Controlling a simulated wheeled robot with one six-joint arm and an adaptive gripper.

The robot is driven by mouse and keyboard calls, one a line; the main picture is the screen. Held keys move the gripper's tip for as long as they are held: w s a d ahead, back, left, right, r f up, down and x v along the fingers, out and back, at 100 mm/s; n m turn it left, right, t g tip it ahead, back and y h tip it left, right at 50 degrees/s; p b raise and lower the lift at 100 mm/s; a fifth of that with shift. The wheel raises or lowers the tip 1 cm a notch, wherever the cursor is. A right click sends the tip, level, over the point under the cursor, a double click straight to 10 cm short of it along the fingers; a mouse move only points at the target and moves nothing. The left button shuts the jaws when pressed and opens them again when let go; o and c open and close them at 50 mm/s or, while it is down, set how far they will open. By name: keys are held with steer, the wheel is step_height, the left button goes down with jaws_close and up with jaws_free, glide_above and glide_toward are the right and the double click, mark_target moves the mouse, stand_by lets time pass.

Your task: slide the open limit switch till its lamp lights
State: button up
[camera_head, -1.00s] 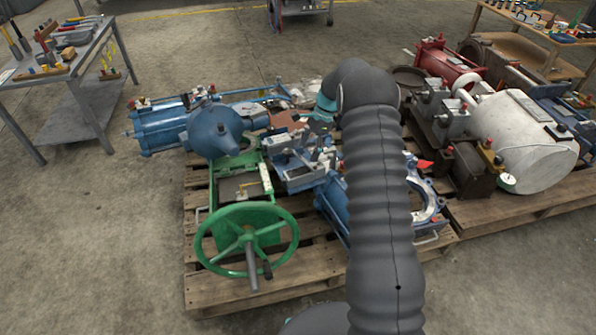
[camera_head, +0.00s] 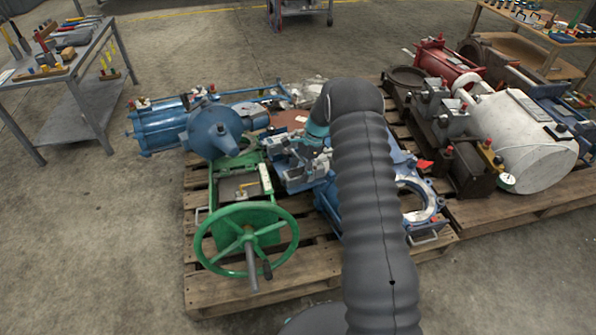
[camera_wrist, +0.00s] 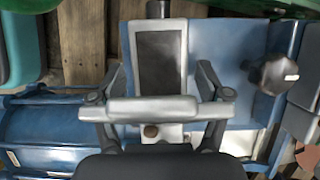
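In the wrist view a pale grey housing with a dark rectangular face (camera_wrist: 160,60) stands between the fingers of my gripper (camera_wrist: 160,72). I cannot tell for sure that it is the limit switch. My gripper is open, one finger on each side of the housing, with no clear contact visible. A small brown round part (camera_wrist: 151,131) shows just below the gripper's crossbar. No lit lamp can be made out. In the head view my arm covers part of the work area, and the grey and blue assembly (camera_head: 296,172) shows left of it.
A black knob (camera_wrist: 272,74) stands right of the fingers. A green handwheel (camera_head: 247,242) is at the front of the wooden pallet (camera_head: 215,296). A blue valve body (camera_head: 213,131) lies behind it. A white cylinder (camera_head: 533,150) is on the right pallet.

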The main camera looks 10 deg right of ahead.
jaws_close()
steer(key=shift+w+d, duration=0.25)
steer(key=shift+w+a+f, duration=0.1)
steer(key=shift+w+a, duration=0.05)
steer(key=shift+a, duration=0.35)
steer(key=shift+o, duration=1.7)
jaws_free()
steer(key=shift+a, duration=0.1)
steer(key=shift+d, duration=0.25)
steer(key=v, duration=1.2)
